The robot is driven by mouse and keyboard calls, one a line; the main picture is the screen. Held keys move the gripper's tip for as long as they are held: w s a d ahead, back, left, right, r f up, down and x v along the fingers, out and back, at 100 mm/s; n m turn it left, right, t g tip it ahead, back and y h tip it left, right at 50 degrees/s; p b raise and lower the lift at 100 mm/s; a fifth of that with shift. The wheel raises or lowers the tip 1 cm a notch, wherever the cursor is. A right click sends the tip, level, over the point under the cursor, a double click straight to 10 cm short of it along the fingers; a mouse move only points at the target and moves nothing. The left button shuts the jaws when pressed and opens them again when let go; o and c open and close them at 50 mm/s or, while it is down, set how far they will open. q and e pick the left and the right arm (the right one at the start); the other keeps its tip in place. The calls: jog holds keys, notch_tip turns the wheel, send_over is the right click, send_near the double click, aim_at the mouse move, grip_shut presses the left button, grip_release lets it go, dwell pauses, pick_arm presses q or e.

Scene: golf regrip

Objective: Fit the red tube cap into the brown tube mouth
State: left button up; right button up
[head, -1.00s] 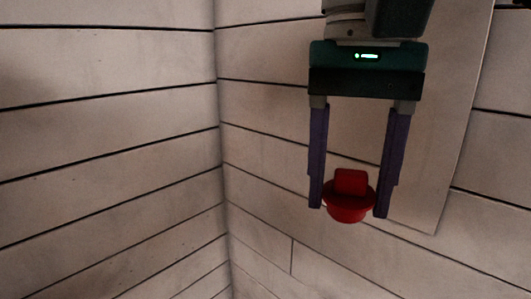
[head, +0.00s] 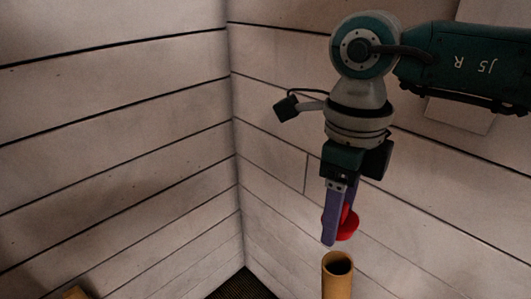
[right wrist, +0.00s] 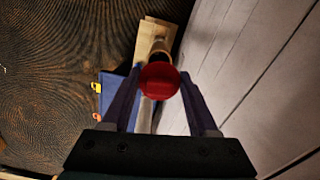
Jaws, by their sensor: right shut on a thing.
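The red tube cap (head: 349,224) is held between the purple fingers of my right gripper (head: 338,222), which points down. In the right wrist view the cap (right wrist: 159,81) sits between both fingertips of the right gripper (right wrist: 158,84). The brown tube (head: 337,277) stands upright below the gripper in the head view, with its round dark mouth (head: 338,264) open at the top. The cap is above the mouth and apart from it. In the right wrist view the cap hides most of the tube. My left gripper is not in view.
Pale plank walls (head: 130,120) meet in a corner behind the arm. A dark patterned floor (right wrist: 60,70) shows in the right wrist view, with a blue item (right wrist: 110,92) beside the tube. A light brown object (head: 76,293) shows at the bottom left of the head view.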

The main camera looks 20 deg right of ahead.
aim_at(337, 256)
jog(key=shift+f+b, duration=0.7)
jog(key=shift+f, duration=0.1)
jog(key=f+b, duration=0.3)
jog(key=f, duration=0.1)
jog(key=shift+s+d, duration=0.2)
jog(key=shift+s, duration=0.15)
dwell(1.0)
jog(key=shift+s+f+b, duration=0.1)
jog(key=shift+f+b, duration=0.6)
jog(key=shift+f, duration=0.1)
jog(key=shift+s+d+f+b, duration=0.1)
jog(key=shift+d+f+b, duration=0.05)
jog(key=shift+f+b, duration=0.55)
jog(key=o, duration=1.4)
